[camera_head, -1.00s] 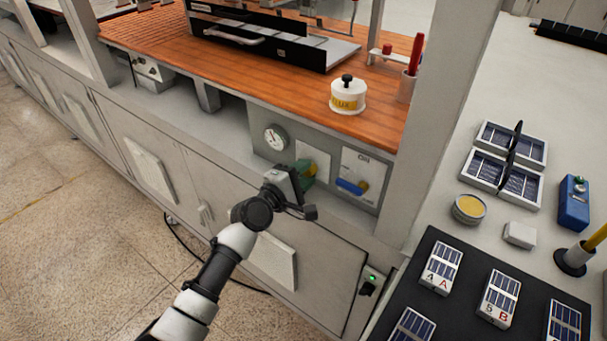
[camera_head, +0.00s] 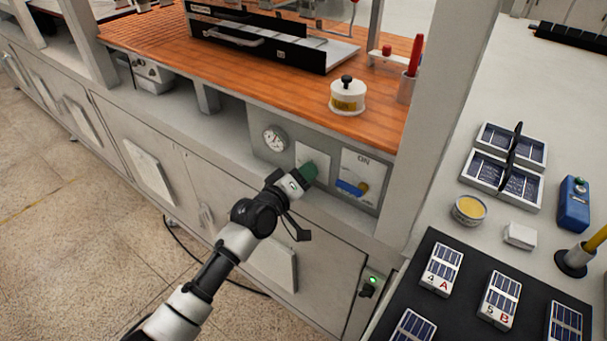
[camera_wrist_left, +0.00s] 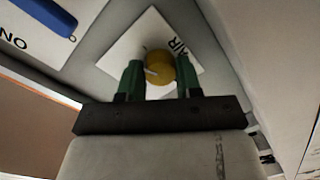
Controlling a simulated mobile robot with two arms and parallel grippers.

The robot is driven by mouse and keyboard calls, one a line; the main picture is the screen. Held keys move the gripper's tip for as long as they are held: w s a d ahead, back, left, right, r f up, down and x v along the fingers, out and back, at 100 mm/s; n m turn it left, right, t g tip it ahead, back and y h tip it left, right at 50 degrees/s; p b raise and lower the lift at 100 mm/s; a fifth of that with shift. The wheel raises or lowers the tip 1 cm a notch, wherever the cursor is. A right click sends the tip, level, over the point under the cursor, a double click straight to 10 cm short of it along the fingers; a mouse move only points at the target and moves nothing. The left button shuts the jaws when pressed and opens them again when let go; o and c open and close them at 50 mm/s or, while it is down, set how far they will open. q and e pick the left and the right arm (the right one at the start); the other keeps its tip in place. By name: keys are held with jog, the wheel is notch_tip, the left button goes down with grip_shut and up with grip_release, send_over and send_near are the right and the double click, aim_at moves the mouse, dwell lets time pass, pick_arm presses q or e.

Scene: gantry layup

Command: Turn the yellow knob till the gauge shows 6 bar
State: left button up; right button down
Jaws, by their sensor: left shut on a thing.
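The yellow knob (camera_wrist_left: 159,67) sits on a white plate marked AIR (camera_wrist_left: 197,66) in the left wrist view. It is between the green fingers of my left gripper (camera_wrist_left: 160,79), which is shut on it. In the head view my left gripper (camera_head: 309,172) is against the panel and hides the knob. The round gauge (camera_head: 275,138) has a white face and is on the same grey panel, left of the gripper. Its needle is too small to read. My right gripper is in neither view.
A blue lever (camera_head: 352,187) marked ON is just right of the gripper. A white pot (camera_head: 347,97) with a black knob stands on the wooden top above. At right, a black mat (camera_head: 458,310) holds several panel pieces. The floor at left is clear.

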pick_arm(q)
jog(key=m, duration=0.6)
jog(key=shift+f+m+y+p, duration=0.1)
jog(key=shift+m+y+p, duration=0.2)
jog(key=shift+y, duration=0.1)
dwell(0.4)
jog(key=o, duration=0.9)
jog(key=shift+t, duration=0.3)
jog(key=b+v, duration=0.1)
jog(key=v, duration=0.9)
jog(key=shift+s+a, duration=0.25)
jog(key=shift+s, duration=0.1)
